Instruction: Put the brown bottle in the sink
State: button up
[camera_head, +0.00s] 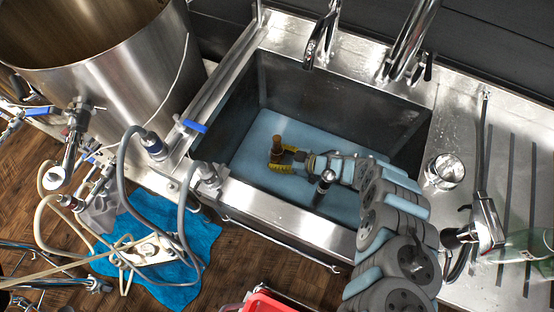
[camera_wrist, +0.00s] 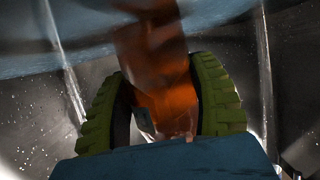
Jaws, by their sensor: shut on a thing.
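The brown bottle (camera_head: 277,144) is inside the sink basin in the head view, over the blue sink bottom. In the wrist view the brown bottle (camera_wrist: 165,75) stands between the green finger pads, large and partly blurred. My gripper (camera_head: 281,163) is shut on it, with yellow-green fingers at its lower part. The wrist view also shows my gripper (camera_wrist: 165,110) with a pad on each side of the bottle. The sink (camera_head: 233,108) is a steel basin with a blue bottom. I cannot tell whether the bottle touches the bottom.
Faucets (camera_head: 405,50) rise at the sink's back edge. A steel pot (camera_head: 120,70) stands at the left with hoses and valves. A small metal cup (camera_head: 445,170), a sprayer (camera_head: 485,222) and a green glass bottle (camera_head: 530,245) are on the right drainboard.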

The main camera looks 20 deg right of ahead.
jog(key=shift+f+b, duration=0.3)
jog(key=shift+f, duration=0.75)
jog(key=shift+f, duration=0.15)
jog(key=o, duration=1.2)
jog(key=shift+o, duration=0.2)
jog(key=shift+r, duration=0.2)
jog(key=shift+p+v, duration=0.45)
jog(key=shift+v, duration=2.3)
